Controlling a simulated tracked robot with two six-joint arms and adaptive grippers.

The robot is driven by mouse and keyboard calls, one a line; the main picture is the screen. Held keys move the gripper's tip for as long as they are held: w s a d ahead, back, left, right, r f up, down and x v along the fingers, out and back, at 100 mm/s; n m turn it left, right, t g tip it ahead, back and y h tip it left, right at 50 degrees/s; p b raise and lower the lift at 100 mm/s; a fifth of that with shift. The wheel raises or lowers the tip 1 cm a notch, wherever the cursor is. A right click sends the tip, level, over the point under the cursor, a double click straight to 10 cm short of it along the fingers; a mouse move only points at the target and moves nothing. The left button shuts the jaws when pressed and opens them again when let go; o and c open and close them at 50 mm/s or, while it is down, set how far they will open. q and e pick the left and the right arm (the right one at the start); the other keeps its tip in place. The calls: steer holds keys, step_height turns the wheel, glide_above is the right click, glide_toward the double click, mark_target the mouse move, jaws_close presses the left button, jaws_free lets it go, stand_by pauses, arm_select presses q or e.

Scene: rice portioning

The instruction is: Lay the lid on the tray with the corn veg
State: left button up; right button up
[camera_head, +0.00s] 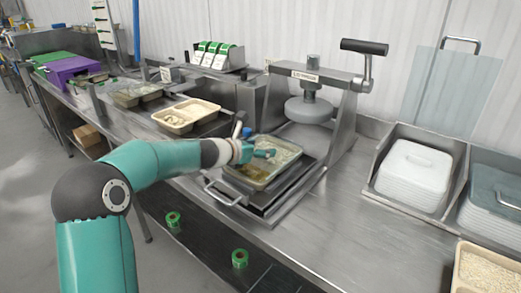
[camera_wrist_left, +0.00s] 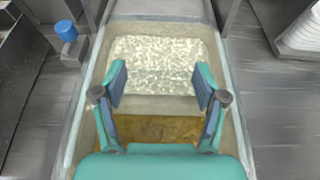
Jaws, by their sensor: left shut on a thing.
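A beige compartment tray (camera_head: 240,177) sits on the metal slide of the press. In the left wrist view the tray (camera_wrist_left: 103,125) holds pale rice in the far part and a yellow-brown filling in the near part. A clear lid (camera_wrist_left: 160,68) seems to cover it, though its edges are hard to make out. My left gripper (camera_head: 264,153) is low over the tray. In the left wrist view its fingers (camera_wrist_left: 160,90) stand apart, shut on the see-through lid. Whether the lid touches the rim all round cannot be told. My right gripper is out of view.
The press (camera_head: 308,108) stands just behind the tray. An uncovered beige tray (camera_head: 176,125) with food stands further left. A stack of white trays (camera_head: 410,172) and a bin of clear lids (camera_head: 492,190) are at right. Bare counter (camera_head: 340,225) lies between.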

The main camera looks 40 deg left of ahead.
arm_select(q)
steer(key=o, duration=0.8)
step_height(320, 180, up, 8)
steer(key=p, duration=0.7)
steer(key=shift+p, duration=0.4)
stand_by(0.5)
